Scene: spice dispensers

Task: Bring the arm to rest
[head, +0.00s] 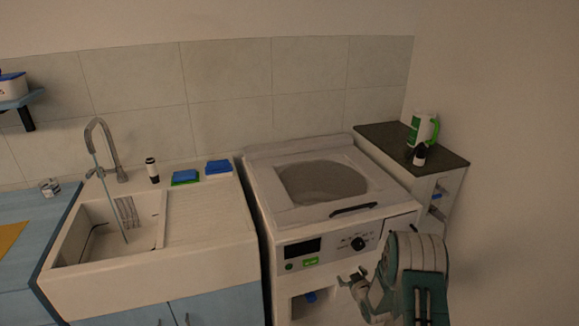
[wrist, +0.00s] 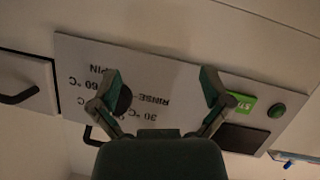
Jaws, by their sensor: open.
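My gripper (head: 354,279) is in front of the washing machine (head: 264,218), low and to the right in the head view. In the wrist view my gripper (wrist: 163,88) is open, its two fingers spread apart with nothing between them. Behind the fingers is the machine's control panel (wrist: 180,75), seen upside down, with a green start button (wrist: 239,104) and printed settings. The left finger partly covers the black dial. I cannot tell the exact gap between fingertips and panel.
A sink (head: 110,285) with a tap stands left of the machine. Blue and green sponges (head: 217,167) lie on its drainboard. A narrow dark-topped cabinet (head: 450,160) at right bears a white and green jug (head: 416,127) and a small dark bottle (head: 420,155).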

